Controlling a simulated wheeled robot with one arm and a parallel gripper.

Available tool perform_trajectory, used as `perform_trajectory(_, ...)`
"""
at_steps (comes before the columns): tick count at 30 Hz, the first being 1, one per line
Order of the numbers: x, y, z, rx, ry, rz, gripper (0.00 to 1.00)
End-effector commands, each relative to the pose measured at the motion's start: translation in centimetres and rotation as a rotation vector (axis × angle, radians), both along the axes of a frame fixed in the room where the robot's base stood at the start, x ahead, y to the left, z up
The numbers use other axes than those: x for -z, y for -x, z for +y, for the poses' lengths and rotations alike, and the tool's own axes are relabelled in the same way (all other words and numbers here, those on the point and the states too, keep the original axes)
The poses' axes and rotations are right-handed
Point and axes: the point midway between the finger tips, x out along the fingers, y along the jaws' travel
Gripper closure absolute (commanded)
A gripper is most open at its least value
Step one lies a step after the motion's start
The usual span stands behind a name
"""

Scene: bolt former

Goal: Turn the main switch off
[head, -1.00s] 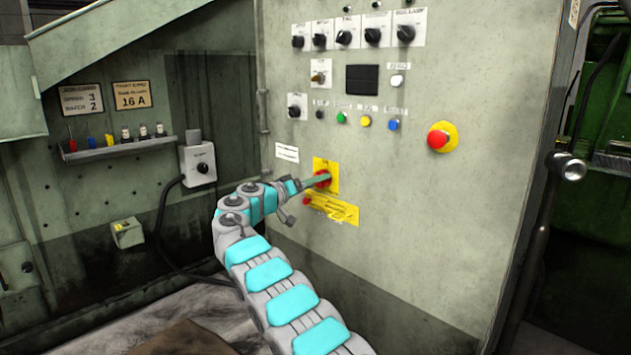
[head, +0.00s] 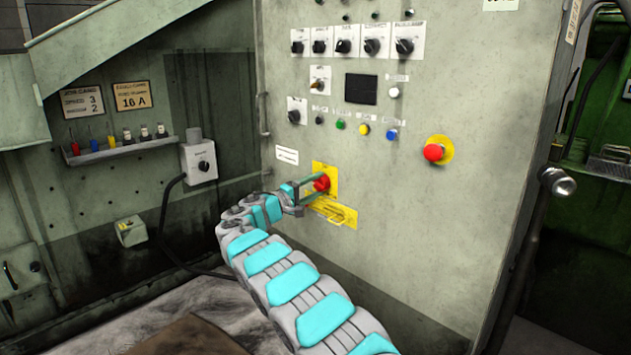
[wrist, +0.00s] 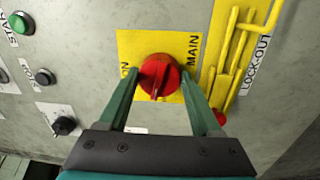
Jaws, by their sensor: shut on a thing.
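The main switch (head: 322,183) is a red rotary knob on a yellow plate, low on the grey control panel. In the wrist view the red knob (wrist: 159,77) sits between the words ON and MAIN, and its raised grip runs roughly up and down in the picture. My gripper (head: 318,187) reaches it from the left in the head view. In the wrist view the two green fingers of my gripper (wrist: 160,76) stand on either side of the knob, shut on it. The knob's sides at the fingertips are partly hidden.
A yellow lock-out bracket (wrist: 232,60) with a red part stands close beside the right finger. Selector knobs, coloured buttons (head: 364,130) and a red emergency stop (head: 434,152) are higher on the panel. A grey switch box (head: 199,161) is at the left.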

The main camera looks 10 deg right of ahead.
Motion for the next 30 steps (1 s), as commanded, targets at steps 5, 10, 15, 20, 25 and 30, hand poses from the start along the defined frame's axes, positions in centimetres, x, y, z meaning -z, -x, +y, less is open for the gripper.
perform_trajectory(5,-0.22,-0.05,0.03,-0.004,0.067,0.091,0.9)
perform_trajectory(10,-0.11,-0.04,0.0,-0.004,0.109,0.148,0.9)
perform_trajectory(15,-0.03,-0.04,-0.01,-0.003,0.13,0.178,0.9)
perform_trajectory(20,0.0,-0.04,0.01,-0.003,0.137,0.188,0.9)
perform_trajectory(25,0.02,-0.04,0.01,-0.003,0.138,0.189,0.9)
perform_trajectory(30,0.01,-0.03,0.02,-0.003,0.138,0.188,0.34)
